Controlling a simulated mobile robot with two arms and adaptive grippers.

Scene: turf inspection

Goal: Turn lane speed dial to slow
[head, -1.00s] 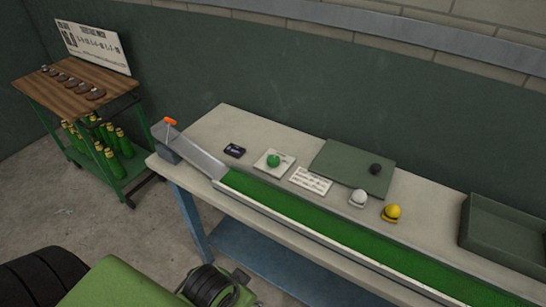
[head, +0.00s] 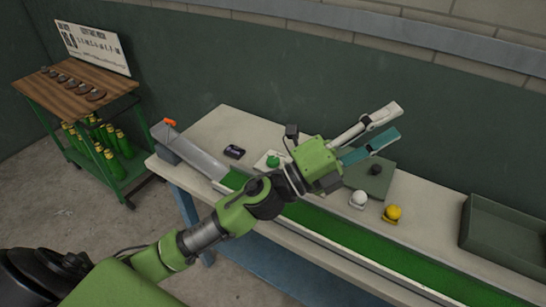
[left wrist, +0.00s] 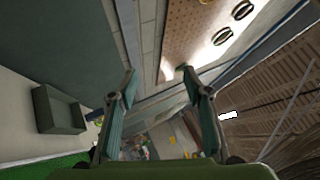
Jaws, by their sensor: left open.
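A green round knob (head: 272,160) on a white square plate, which looks like the dial, sits on the pale bench behind the green lane (head: 340,238). My left arm now covers part of the plate, and the knob's setting is too small to read. My left gripper (head: 390,122) is open and empty, raised above the bench to the right of the knob and pointing to the upper right. Its two spread fingers also show in the left wrist view (left wrist: 158,75), with nothing between them. My right gripper is not in view.
A grey ramp (head: 195,152) with an orange lever (head: 168,122) stands at the lane's left end. A dark small box (head: 235,151), white ball (head: 358,199), yellow ball (head: 392,214), and green-grey tray (head: 505,235) are on the bench. A bottle cart (head: 75,95) stands left.

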